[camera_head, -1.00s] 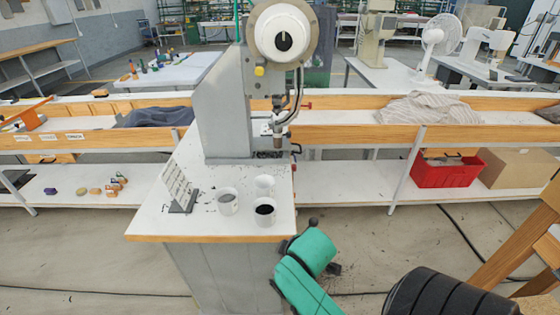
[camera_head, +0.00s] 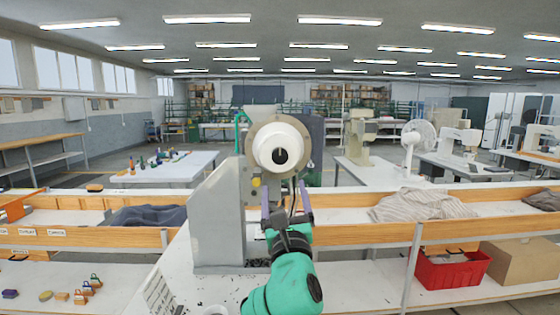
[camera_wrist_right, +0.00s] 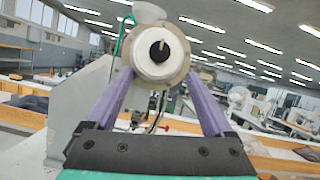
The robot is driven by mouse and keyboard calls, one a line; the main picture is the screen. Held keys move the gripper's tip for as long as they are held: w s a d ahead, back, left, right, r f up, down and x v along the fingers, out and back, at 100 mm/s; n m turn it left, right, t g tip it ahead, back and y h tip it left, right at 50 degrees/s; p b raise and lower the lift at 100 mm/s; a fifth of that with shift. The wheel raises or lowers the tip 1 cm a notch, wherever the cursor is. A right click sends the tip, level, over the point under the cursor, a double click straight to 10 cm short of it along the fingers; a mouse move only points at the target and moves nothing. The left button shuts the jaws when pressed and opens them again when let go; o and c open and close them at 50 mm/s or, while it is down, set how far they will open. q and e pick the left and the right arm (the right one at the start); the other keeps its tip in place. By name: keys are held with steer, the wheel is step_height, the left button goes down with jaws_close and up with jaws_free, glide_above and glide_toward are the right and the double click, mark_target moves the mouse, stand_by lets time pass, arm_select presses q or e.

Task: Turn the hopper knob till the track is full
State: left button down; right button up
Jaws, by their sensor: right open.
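The eyelet press (camera_head: 218,215) stands on a white table in the middle of the head view. Its round white hopper (camera_head: 262,139) faces me, with a dark knob (camera_head: 280,156) at its centre. The knob also shows in the right wrist view (camera_wrist_right: 159,50), with a pale upright mark on it. My right gripper (camera_head: 285,186) is in front of the press, just below the hopper. Its purple fingers are spread and empty, and stand either side of the hopper's lower part in the wrist view. The track below the hopper is largely hidden, so its fill cannot be told. My left gripper is out of view.
A long bench with wooden edges (camera_head: 360,235) runs behind the press. A grey cloth (camera_head: 150,216) and a striped cloth (camera_head: 420,205) lie on it. A red crate (camera_head: 450,270) is on the lower shelf at right. The space in front of the knob is clear.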

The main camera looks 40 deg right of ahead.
mark_target(280, 158)
steer(key=p+x, duration=0.3)
steer(key=x, duration=1)
steer(key=shift+w+d+f+p, duration=0.15)
steer(key=shift+w+d+p, duration=0.05)
steer(key=shift+p, duration=0.15)
steer(key=shift+f, duration=0.1)
steer(key=c, duration=1.4)
